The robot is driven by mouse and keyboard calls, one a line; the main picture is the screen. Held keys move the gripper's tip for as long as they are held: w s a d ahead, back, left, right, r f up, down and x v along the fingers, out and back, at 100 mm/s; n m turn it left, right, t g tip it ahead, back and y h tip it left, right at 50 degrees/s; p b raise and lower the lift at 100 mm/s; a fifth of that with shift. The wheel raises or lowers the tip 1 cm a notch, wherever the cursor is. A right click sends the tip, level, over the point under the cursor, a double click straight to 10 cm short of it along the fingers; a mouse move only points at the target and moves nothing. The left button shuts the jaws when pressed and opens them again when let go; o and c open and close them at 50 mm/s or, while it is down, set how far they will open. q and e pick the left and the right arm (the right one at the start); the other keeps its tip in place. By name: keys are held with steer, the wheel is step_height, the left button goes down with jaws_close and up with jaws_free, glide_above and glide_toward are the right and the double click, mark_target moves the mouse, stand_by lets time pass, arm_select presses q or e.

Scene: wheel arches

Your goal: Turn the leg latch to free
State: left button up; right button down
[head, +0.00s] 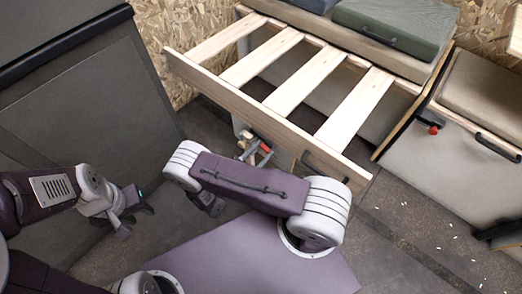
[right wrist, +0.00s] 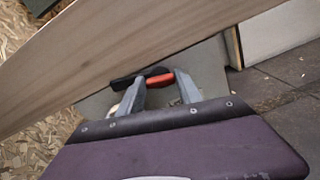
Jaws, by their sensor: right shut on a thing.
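The leg latch (right wrist: 160,80), a small red handle with a black part beside it, is below the wooden front rail of the slatted frame. It also shows in the head view as a small red spot (head: 265,148). My right gripper (right wrist: 162,88) is shut on the latch, with one grey finger on each side of the red part; its fingers also show in the head view (head: 254,152). The latch's exact angle is hard to read, as the rail and fingers hide part of it. My left gripper (head: 124,212) is empty, fingers apart, away from the latch at the left.
The slatted frame (head: 240,103) extends above the latch, close over my right gripper. A grey panel (head: 90,95) stands at the left. A bench unit (head: 450,155) with another red knob (head: 433,130) is at the right. Open floor (head: 400,225) with small white bits lies at lower right.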

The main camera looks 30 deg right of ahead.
steer(key=m+p, duration=0.1)
steer(key=m, duration=0.2)
steer(key=shift+r+m+p, duration=0.1)
steer(key=shift+m+p, duration=0.25)
steer(key=shift+m, duration=0.05)
steer(key=m+p, duration=0.1)
steer(key=m, duration=0.2)
steer(key=shift+s+m, duration=0.1)
steer(key=shift+m, duration=0.2)
steer(key=m+p, duration=0.2)
steer(key=m, duration=0.2)
steer(key=shift+f+m+p, duration=0.15)
steer(key=shift+m+p, duration=0.2)
steer(key=shift+m, duration=0.65)
steer(key=shift+f+m+p, duration=0.1)
steer(key=shift+m+p, duration=0.2)
steer(key=shift+m, duration=0.7)
steer(key=c, duration=0.8)
jaws_free()
